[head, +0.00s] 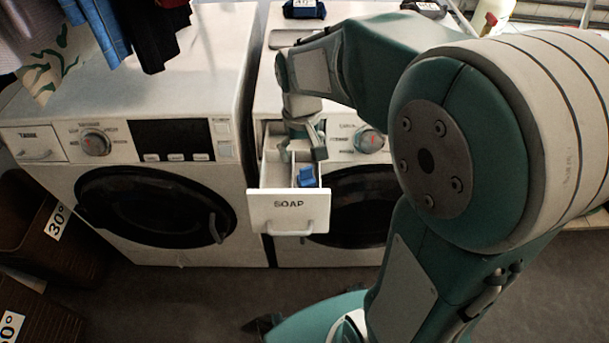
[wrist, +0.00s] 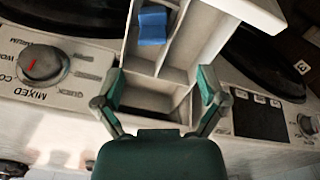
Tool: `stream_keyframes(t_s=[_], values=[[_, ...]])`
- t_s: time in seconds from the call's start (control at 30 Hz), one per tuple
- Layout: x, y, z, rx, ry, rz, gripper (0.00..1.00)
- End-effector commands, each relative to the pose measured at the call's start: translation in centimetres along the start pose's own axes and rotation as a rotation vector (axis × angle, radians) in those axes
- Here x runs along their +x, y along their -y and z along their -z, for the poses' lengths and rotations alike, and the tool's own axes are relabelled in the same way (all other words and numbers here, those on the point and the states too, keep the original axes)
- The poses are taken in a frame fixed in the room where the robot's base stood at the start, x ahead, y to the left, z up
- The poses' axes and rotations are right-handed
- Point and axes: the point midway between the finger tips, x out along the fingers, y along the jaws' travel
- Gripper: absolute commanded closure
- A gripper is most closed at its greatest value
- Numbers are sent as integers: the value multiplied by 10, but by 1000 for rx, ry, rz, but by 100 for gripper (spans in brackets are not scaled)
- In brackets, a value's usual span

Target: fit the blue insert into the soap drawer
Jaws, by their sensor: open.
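The soap drawer (head: 289,207) of the right-hand washing machine is pulled open, its front marked SOAP. Its dividers and compartments show in the wrist view (wrist: 185,45). The small blue insert (head: 306,177) sits in the drawer's right compartment in the head view, near the front. In the wrist view the blue insert (wrist: 153,26) is at the top, beyond my fingers; I cannot tell if it is fully seated. My gripper (head: 302,152) is open and empty over the rear of the drawer. In the wrist view its fingers (wrist: 161,88) stand apart, clear of the insert.
A control knob (head: 369,139) is right of the drawer. A second washing machine (head: 150,150) stands at left, with clothes (head: 130,30) hanging above it. Baskets (head: 45,235) are at far left. A dark blue item (head: 304,9) lies on the machine top.

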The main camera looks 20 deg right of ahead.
Motion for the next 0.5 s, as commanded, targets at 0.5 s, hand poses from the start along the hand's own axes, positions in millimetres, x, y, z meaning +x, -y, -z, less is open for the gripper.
stream_keyframes(t_s=[0.5], values=[[65,-8,-5,0,3,0,9]])
